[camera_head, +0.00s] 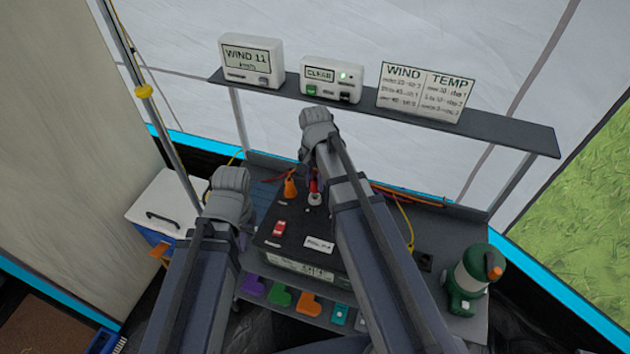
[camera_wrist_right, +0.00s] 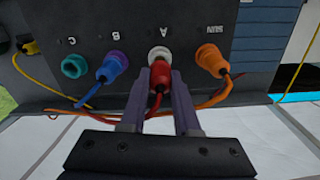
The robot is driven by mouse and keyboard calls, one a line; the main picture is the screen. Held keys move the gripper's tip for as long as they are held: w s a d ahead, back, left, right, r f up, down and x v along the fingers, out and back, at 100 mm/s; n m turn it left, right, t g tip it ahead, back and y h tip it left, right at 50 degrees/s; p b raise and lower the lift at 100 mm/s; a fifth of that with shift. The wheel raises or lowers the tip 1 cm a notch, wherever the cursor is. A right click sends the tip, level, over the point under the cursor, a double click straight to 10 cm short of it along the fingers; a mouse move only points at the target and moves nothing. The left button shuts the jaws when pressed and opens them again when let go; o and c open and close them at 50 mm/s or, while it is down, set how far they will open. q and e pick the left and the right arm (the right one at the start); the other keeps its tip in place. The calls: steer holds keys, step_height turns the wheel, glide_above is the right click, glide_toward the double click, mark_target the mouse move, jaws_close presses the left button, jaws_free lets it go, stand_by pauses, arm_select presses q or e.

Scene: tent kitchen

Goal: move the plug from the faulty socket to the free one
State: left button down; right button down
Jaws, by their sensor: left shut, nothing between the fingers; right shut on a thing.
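In the right wrist view a dark panel shows upside-down labels. My right gripper (camera_wrist_right: 160,80) is shut on the red plug (camera_wrist_right: 159,77), which sits at the white ring of socket A (camera_wrist_right: 159,53). How deep the plug sits cannot be told. Socket C, a teal ring (camera_wrist_right: 73,66), shows no plug or cable. In the head view the red plug (camera_head: 313,186) shows beside my right arm. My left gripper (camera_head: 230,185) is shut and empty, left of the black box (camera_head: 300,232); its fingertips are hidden.
Red and orange cables (camera_wrist_right: 215,98) hang close around my right fingers. A shelf (camera_head: 490,129) with display boxes stands behind. A white cooler (camera_head: 165,205) is at the left.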

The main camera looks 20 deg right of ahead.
steer(key=shift+f+b, duration=1.5)
steer(key=c, duration=0.6)
jaws_free()
steer(key=shift+o, duration=0.2)
steer(key=shift+r, duration=0.1)
step_height(320, 180, up, 8)
steer(key=p, duration=0.8)
steer(key=shift+f, duration=0.2)
steer(key=shift+s+a, duration=0.1)
steer(key=s+a+f+n+h+b, duration=0.1)
steer(key=s+a+n+b, duration=0.1)
steer(key=s+a+n, duration=0.8)
steer(key=s+n, duration=0.2)
steer(key=s, duration=0.2)
steer(key=shift+a+f, duration=0.15)
steer(key=shift+f, duration=0.15)
